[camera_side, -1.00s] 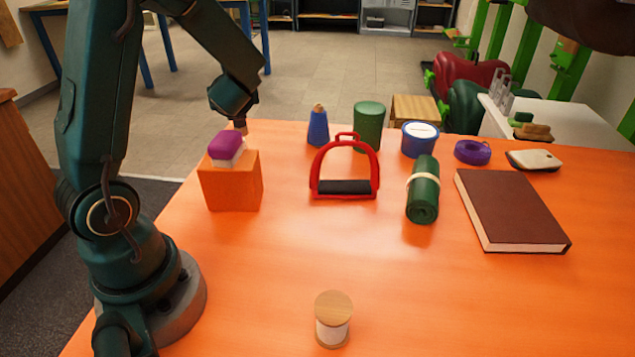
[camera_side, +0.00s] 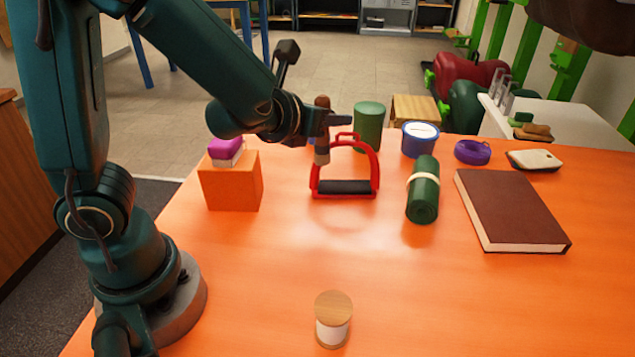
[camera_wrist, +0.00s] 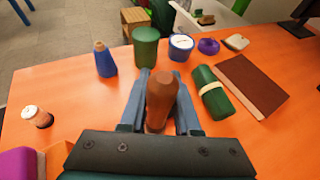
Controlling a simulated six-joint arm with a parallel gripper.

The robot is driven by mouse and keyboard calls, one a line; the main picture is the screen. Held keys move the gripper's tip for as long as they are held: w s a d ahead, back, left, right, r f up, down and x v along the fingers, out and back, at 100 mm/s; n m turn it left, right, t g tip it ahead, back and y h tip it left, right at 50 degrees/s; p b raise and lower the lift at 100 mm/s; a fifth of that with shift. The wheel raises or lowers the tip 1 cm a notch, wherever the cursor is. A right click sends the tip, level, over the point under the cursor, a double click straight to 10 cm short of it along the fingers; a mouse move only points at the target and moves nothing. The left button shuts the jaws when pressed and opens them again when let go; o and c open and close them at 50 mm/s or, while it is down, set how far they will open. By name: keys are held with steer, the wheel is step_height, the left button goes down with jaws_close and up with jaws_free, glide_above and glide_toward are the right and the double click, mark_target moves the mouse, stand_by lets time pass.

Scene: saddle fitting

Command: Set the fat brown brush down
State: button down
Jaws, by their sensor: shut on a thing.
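The fat brown brush (camera_side: 322,154) is upright in my gripper (camera_side: 322,124), which is shut on it. Its brown handle sticks up above the jaws and a greyish lower end hangs below them. In the side view that end overlaps the left side of the red stirrup (camera_side: 372,165); I cannot tell whether they touch. The lower end appears to be above the table. In the wrist view the brush's rounded brown handle (camera_wrist: 162,95) stands between the two fingers (camera_wrist: 160,107), and its lower end is hidden.
A green roll (camera_side: 424,190) and brown book (camera_side: 510,210) lie right. An orange block (camera_side: 232,182) stands left, a spool (camera_side: 333,320) in front.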

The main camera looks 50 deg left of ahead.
steer(key=shift+w+d+f+m+h, duration=0.35)
steer(key=shift+d+f, duration=1.45)
steer(key=shift+d, duration=1)
steer(key=shift+w+d+f+m+h, duration=0.25)
steer(key=shift+w+d+f+h, duration=0.15)
steer(key=shift+d+f, duration=1.9)
steer(key=shift+w+d+f+m+h, duration=0.35)
steer(key=shift+d+f, duration=0.95)
steer(key=shift+d, duration=2)
steer(key=shift+s, duration=0.1)
steer(key=c, duration=0.6)
jaws_free()
steer(key=shift+f, duration=0.15)
steer(key=shift+s+r, duration=0.2)
steer(key=shift+r, duration=0.1)
steer(key=v, duration=0.7)
steer(key=shift+f, duration=0.2)
